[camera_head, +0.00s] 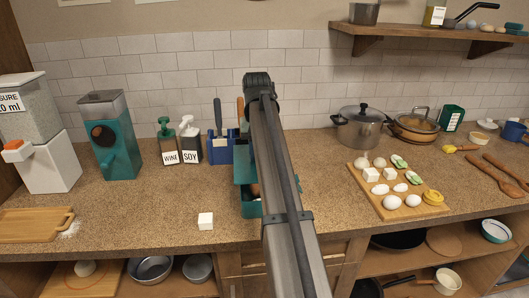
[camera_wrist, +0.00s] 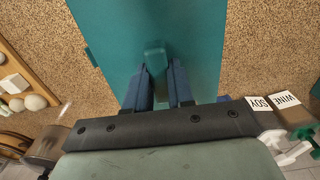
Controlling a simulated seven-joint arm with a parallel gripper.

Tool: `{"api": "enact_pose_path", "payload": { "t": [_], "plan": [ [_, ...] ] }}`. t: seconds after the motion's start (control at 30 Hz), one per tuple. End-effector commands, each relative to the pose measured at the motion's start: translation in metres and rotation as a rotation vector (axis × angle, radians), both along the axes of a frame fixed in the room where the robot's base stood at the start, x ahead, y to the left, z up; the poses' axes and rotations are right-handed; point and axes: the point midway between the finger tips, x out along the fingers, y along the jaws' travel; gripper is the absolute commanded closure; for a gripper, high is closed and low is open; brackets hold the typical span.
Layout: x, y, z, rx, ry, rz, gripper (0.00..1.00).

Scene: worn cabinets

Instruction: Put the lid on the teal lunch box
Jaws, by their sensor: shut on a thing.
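The teal lid (camera_wrist: 110,35) fills the middle of the wrist view, with its small teal handle (camera_wrist: 155,58) between my fingers. My gripper (camera_wrist: 156,72) is shut on this handle. In the head view the teal lunch box (camera_head: 250,209) stands on the counter, mostly hidden behind my arm. Something brown shows inside it. A teal panel, seemingly the lid (camera_head: 243,168), shows above and behind the box's open part. My fingers are hidden in that view. I cannot tell whether lid and box touch.
A wooden board (camera_head: 386,207) with eggs and other food lies right.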

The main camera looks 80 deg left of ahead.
Motion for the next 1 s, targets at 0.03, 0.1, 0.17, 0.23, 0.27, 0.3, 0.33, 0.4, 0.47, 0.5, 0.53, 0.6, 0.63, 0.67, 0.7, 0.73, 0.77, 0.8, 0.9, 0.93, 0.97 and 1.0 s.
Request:
{"api": "enact_pose_path", "payload": {
  "t": [0.03, 0.1, 0.17, 0.23, 0.27, 0.3, 0.33, 0.4, 0.47, 0.5, 0.53, 0.6, 0.63, 0.67, 0.7, 0.73, 0.77, 0.8, 0.9, 0.93, 0.97, 1.0],
  "plan": [
    [0.0, 0.0, 0.0, 0.0, 0.0, 0.0, 1.0],
    [0.0, 0.0, 0.0, 0.0, 0.0, 0.0, 1.0],
    [0.0, 0.0, 0.0, 0.0, 0.0, 0.0, 1.0],
    [0.0, -0.001, 0.0, 0.0, 0.0, 0.0, 1.0],
    [0.0, -0.001, 0.0, 0.001, 0.0, 0.0, 1.0],
    [0.0, -0.002, 0.0, 0.001, 0.0, 0.0, 1.0],
    [0.0, -0.001, 0.0, 0.0, 0.0, 0.0, 1.0],
    [0.0, -0.001, -0.003, 0.0, 0.0, 0.0, 1.0],
    [0.0, -0.001, -0.005, 0.0, 0.0, 0.0, 1.0],
    [0.0, -0.001, -0.007, 0.001, 0.0, 0.0, 1.0],
    [0.0, -0.001, -0.009, 0.001, 0.0, 0.0, 1.0],
    [0.0, -0.002, -0.013, 0.0, 0.0, 0.0, 1.0],
    [0.0, -0.001, -0.015, 0.0, 0.0, 0.0, 1.0],
    [0.0, -0.002, -0.017, 0.0, 0.0, 0.0, 1.0],
    [0.0, -0.002, -0.021, 0.0, 0.0, 0.0, 1.0],
    [0.0, -0.002, -0.023, 0.0, 0.0, 0.0, 1.0],
    [0.0, -0.002, -0.025, -0.001, 0.0, 0.0, 1.0],
    [0.0, -0.002, -0.028, -0.001, 0.0, 0.0, 1.0],
    [0.0, -0.002, -0.036, 0.0, 0.0, 0.0, 1.0],
    [0.0, -0.002, -0.038, 0.0, 0.0, 0.0, 1.0],
    [0.0, -0.002, -0.041, 0.0, 0.0, 0.0, 1.0],
    [0.0, -0.002, -0.044, 0.0, 0.0, 0.0, 1.0]
  ]
}}
